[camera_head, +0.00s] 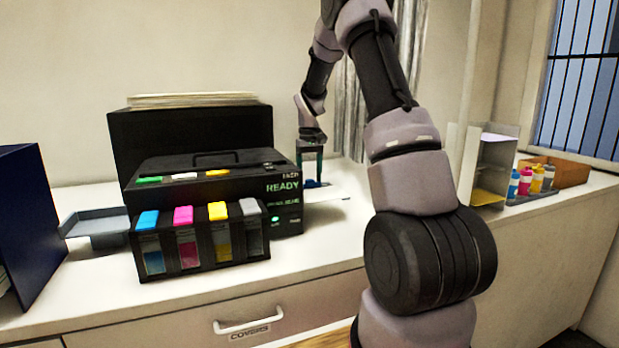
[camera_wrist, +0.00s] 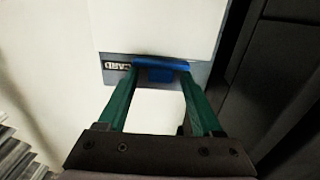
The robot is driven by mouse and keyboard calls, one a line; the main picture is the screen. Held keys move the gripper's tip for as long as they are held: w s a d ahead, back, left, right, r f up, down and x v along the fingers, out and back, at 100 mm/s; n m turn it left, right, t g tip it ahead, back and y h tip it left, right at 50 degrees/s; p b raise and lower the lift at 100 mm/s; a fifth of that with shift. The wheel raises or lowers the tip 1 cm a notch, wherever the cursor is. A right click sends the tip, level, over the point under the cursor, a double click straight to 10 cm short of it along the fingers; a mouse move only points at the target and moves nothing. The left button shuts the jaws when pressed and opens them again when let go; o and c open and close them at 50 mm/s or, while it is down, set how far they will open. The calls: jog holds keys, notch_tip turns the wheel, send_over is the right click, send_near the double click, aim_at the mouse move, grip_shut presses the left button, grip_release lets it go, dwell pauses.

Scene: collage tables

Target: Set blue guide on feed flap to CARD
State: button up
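The blue guide (camera_wrist: 162,66) lies across a grey strip on the pale feed flap (camera_wrist: 160,25) in the wrist view. The CARD label (camera_wrist: 119,67) is printed on the strip, just left of the guide's left end. My gripper (camera_wrist: 160,75) has its two green fingers apart, with tips at either side of the guide's small blue tab. Gaps show between the tab and the fingers; whether the tips touch the guide's bar is unclear. In the head view my gripper (camera_head: 311,172) points down beside the printer's right side, over the blue guide (camera_head: 312,183).
The black printer (camera_head: 215,180) stands close to my gripper's left, its screen reading READY. Coloured ink tanks (camera_head: 200,240) stand at its front and a grey tray (camera_head: 95,228) at its left. Ink bottles (camera_head: 530,180) and a paper holder (camera_head: 490,165) stand at the right.

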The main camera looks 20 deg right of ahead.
notch_tip(320, 180, up, 11)
dwell(0.7)
jog(key=shift+f, duration=0.1)
